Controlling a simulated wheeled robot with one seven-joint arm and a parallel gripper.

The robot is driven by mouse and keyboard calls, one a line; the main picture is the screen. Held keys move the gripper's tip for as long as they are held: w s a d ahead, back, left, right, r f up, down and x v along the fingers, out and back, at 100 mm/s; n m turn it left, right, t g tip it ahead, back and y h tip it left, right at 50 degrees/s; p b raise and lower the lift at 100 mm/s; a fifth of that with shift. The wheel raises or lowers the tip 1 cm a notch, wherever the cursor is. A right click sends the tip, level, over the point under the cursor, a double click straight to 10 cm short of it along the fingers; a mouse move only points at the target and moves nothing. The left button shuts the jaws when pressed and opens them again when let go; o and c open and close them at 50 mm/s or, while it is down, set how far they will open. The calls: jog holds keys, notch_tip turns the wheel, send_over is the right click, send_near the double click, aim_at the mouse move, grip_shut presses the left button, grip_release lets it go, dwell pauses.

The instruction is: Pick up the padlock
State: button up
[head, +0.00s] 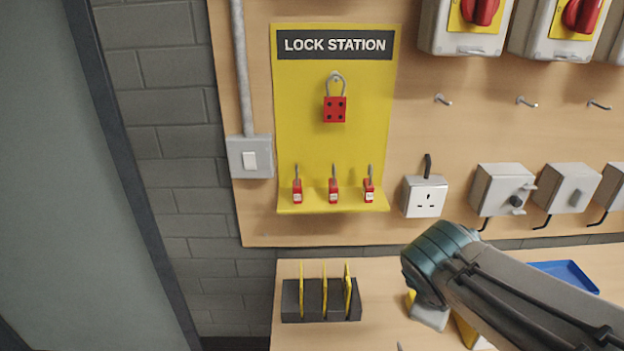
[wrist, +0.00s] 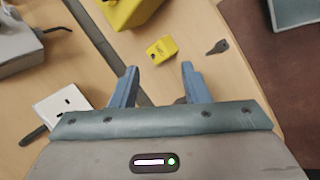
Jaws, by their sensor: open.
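A small yellow block (wrist: 162,50) with dark marking lies on the table just beyond my gripper's fingertips in the wrist view. It may be a padlock body; I cannot make out a shackle. My gripper (wrist: 159,69) is open and empty, its two blue fingers apart. In the head view my arm hides the gripper's fingers. Three small red padlocks stand upright on the yellow lock station shelf: left (head: 297,191), middle (head: 334,191) and right (head: 369,191). A red piece with a metal loop (head: 335,108) hangs above them.
A small dark key-like piece (wrist: 217,47) lies right of the yellow block. A larger yellow object (wrist: 130,9) is farther off. A white socket (head: 425,196) and grey boxes line the wall. A black rack (head: 292,304) holds yellow tags. A blue tray (head: 566,273) lies at right.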

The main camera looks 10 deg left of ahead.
jog(key=w+a+r+n+t, duration=0.3)
jog(key=w+a+r+n, duration=0.15)
jog(key=a+n, duration=0.35)
jog(key=n+t+y+p, duration=0.2)
jog(key=n+t+y, duration=0.3)
jog(key=n, duration=1.2)
send_near(297, 192)
jog(key=shift+g+y, duration=0.4)
jog(key=shift+y, duration=0.2)
jog(key=x, duration=0.4)
jog(key=d+x, duration=0.1)
jog(key=x, duration=0.2)
jog(key=shift+w+d+r+b, duration=0.1)
jog(key=shift+w+r+b, duration=0.1)
jog(key=shift+b, duration=0.1)
jog(key=shift+x, duration=2.6)
grip_shut()
